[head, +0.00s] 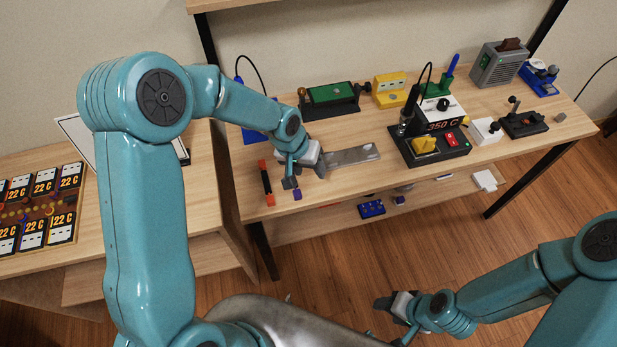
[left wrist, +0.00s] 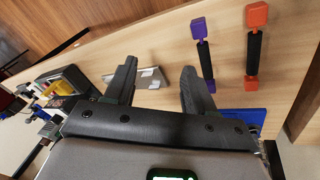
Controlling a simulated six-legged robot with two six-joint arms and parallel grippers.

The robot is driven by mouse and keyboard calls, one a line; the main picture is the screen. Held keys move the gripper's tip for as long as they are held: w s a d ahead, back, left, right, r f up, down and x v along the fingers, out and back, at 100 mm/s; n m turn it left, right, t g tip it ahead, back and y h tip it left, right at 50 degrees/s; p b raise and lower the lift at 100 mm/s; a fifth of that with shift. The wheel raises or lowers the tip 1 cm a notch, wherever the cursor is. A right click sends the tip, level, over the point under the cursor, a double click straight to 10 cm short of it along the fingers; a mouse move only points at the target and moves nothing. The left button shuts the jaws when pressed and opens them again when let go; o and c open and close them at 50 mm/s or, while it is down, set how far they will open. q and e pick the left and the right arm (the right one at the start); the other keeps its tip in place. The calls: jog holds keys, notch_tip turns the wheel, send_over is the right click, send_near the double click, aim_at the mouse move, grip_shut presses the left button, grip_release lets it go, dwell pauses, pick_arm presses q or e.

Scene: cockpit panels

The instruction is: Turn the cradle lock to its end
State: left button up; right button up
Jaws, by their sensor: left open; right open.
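A green board in a black cradle-like holder (head: 333,106) stands at the back left of the workbench. A small brass-coloured knob shows at its left end. I cannot tell for sure which part is the cradle lock. My left gripper (head: 305,178) is open and empty over the bench's front left, in front of that holder and apart from it. In the left wrist view its two fingers (left wrist: 160,88) are spread with a grey metal plate (left wrist: 151,78) showing beyond them. My right gripper (head: 392,308) is open, low in front of the bench, away from everything on it.
The metal plate (head: 352,156) lies right of my left gripper. An orange-ended bar (head: 266,178) and a purple-ended bar (left wrist: 204,55) lie close to it. A side table (head: 205,190) is at left.

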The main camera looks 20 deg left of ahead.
pick_arm(q)
jog(key=shift+s+d+f, duration=0.25)
jog(key=shift+s+f, duration=0.05)
jog(key=shift+f, duration=0.2)
jog(key=shift+s+d+f, duration=0.2)
jog(key=shift+s+f, duration=0.1)
jog(key=shift+f, duration=0.15)
jog(key=shift+w, duration=0.1)
jog(key=s+d+f+g, duration=0.1)
jog(key=s+d+f, duration=0.1)
jog(key=s+f, duration=0.5)
jog(key=s+d+f+n+g+h+b, duration=0.1)
jog(key=s+d+f, duration=0.2)
jog(key=s, duration=1)
jog(key=shift+f+h, duration=0.3)
jog(key=shift+f, duration=1.6)
jog(key=shift+s, duration=0.15)
